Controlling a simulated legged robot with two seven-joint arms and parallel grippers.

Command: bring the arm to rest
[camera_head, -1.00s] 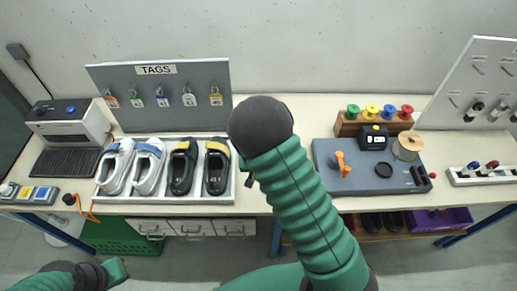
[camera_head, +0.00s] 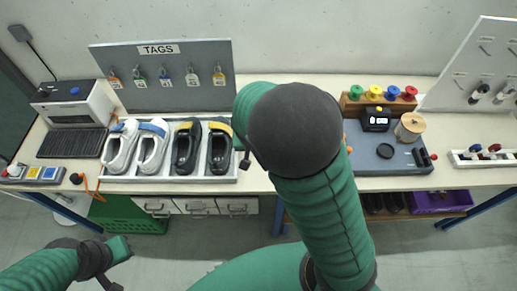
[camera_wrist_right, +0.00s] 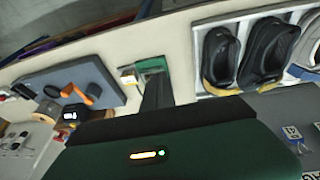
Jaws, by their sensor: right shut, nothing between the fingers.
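My right arm (camera_head: 325,215) rises from the lower middle of the head view, its dark rounded joint (camera_head: 293,130) over the table's middle. This arm hides most of the right gripper in that view. In the right wrist view the right gripper (camera_wrist_right: 154,72) is shut and empty, in front of the pale tabletop, between the shoe tray and the grey work plate. My left gripper (camera_head: 120,250) is at the lower left of the head view, in front of the table and apart from it. Its fingers are too unclear to tell open from shut.
A white tray (camera_head: 240,172) with two white and two black shoes stands left of the right arm. The grey work plate (camera_head: 400,165) with a wire spool (camera_head: 409,127) is right of it, partly hidden. The tag board (camera_head: 208,63) stands behind the shoes.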

